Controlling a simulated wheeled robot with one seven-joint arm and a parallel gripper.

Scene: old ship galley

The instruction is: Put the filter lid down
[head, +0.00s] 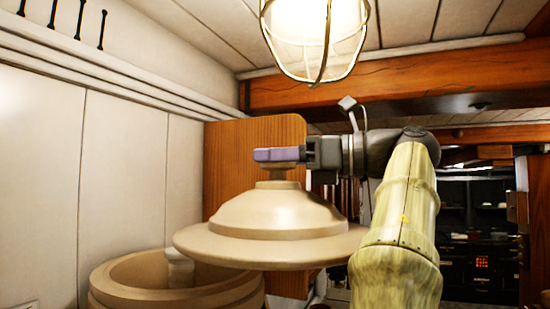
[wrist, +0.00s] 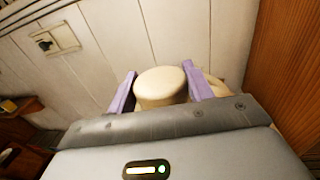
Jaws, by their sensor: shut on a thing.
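The filter lid (head: 275,222) is a wide, cream, domed disc with a knob on top. My gripper (head: 278,154), with purple fingers, is shut on the lid's knob and holds the lid about level. In the wrist view my gripper (wrist: 160,92) has one finger on each side of the round knob (wrist: 160,86). The open cream filter body (head: 130,280) stands below and to the left, and the lid overlaps its right part in the head view. A pale upright piece (head: 180,268) shows inside it. The surface under the lid is hidden.
A caged lamp (head: 315,40) hangs above my arm. A wooden panel (head: 225,150) stands behind the lid, beside the white plank wall (head: 90,170). A wooden beam (head: 400,82) crosses overhead. Dark shelves (head: 478,230) are at the far right. A wall switch (wrist: 55,40) shows in the wrist view.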

